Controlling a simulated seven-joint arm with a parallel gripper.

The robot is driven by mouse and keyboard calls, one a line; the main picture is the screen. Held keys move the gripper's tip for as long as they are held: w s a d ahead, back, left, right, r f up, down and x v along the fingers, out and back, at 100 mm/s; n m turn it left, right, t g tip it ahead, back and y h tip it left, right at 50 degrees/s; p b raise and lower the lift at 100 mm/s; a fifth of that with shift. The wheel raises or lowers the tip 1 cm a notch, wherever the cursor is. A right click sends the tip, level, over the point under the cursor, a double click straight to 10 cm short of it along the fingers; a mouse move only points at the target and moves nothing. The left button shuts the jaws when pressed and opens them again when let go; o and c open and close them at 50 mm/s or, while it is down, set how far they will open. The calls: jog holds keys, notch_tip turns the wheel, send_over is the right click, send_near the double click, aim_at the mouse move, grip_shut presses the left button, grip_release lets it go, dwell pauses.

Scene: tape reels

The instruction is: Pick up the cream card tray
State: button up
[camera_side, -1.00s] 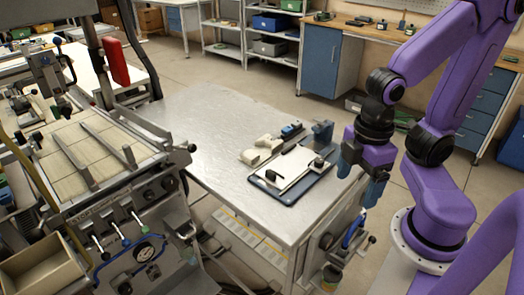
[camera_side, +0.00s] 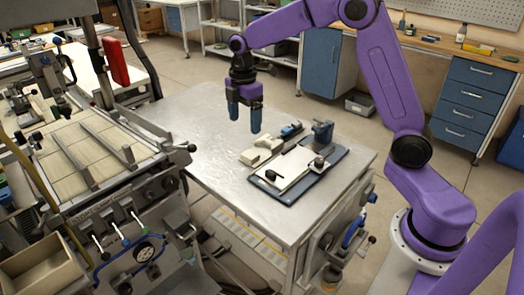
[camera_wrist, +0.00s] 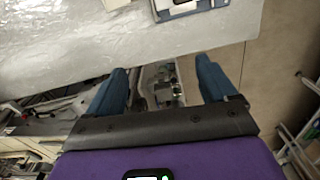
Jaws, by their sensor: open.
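A small cream tray-like piece (camera_side: 254,157), low and blocky, lies on the metal table, with a second cream part (camera_side: 269,143) just behind it; I cannot tell for sure which is the card tray. My gripper (camera_side: 244,118) is open and empty, pointing down above the table, up and to the left of the cream pieces in the side view. In the wrist view my gripper (camera_wrist: 160,75) has its blue fingers spread with nothing held between them. Part of a cream thing (camera_wrist: 117,3) is cut off at the top edge there.
A blue board (camera_side: 287,196) with a white plate (camera_side: 286,170) lies right of the cream pieces. A blue tool (camera_side: 290,130) and a blue vise-like block (camera_side: 323,133) stand behind. A machine (camera_side: 80,165) borders the left. The table's left part (camera_side: 205,130) is clear.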

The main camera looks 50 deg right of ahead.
jog(key=w+d+f+n, duration=0.1)
jog(key=w+d+f, duration=0.2)
jog(key=w+d, duration=0.45)
send_over(250, 154)
notch_tip(250, 154, down, 12)
jog(key=shift+r, duration=0.2)
jog(key=shift+a+f, duration=0.1)
jog(key=shift+f, duration=2.75)
jog(key=c, duration=1.3)
jog(key=shift+o, duration=0.2)
jog(key=shift+r, duration=0.1)
